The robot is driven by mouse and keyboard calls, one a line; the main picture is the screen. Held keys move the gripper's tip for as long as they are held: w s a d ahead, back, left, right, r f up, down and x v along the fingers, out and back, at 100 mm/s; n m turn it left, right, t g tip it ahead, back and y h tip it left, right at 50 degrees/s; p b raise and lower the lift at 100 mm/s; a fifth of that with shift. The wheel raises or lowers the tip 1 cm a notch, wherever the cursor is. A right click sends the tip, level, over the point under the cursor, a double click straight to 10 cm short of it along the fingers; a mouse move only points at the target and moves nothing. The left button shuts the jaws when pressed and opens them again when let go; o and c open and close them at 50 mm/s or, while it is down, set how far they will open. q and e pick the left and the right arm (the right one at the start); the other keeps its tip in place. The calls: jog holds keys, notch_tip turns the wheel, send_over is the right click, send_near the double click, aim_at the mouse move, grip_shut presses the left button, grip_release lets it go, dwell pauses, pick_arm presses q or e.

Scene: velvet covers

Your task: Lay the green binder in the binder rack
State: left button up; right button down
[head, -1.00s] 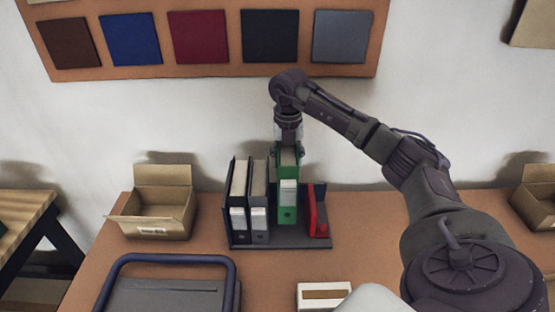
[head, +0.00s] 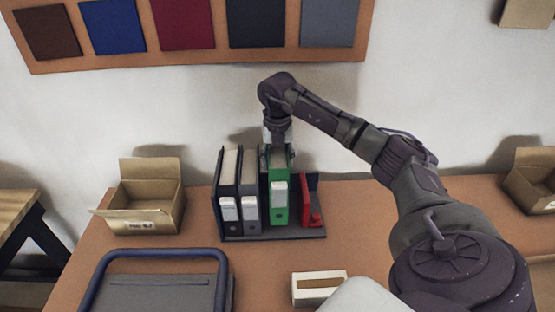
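The binder rack (head: 312,233) stands on the workbench against the wall. It holds a black binder (head: 228,185) and a grey binder (head: 250,187) upright at its left side, and a red item (head: 306,200) at its right. The green binder (head: 279,205) is upright in the rack, beside the grey binder, with a gap to the red item. Its lower edge looks a little above those of the other binders; whether it touches the rack floor I cannot tell. My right gripper (head: 278,153) is over the green binder's top edge and looks shut on it. My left gripper is not in view.
An open cardboard box (head: 147,200) stands left of the rack and another box (head: 532,180) is at the far right. A blue-framed grey object (head: 165,285) and a small white box (head: 319,287) lie in front. Colour swatches (head: 183,25) hang above.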

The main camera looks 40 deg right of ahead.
jog(key=shift+f+b, duration=1.05)
jog(key=shift+f, duration=1.1)
jog(key=shift+c, duration=1.6)
grip_release()
notch_tip(320, 180, up, 12)
jog(key=shift+r, duration=0.1)
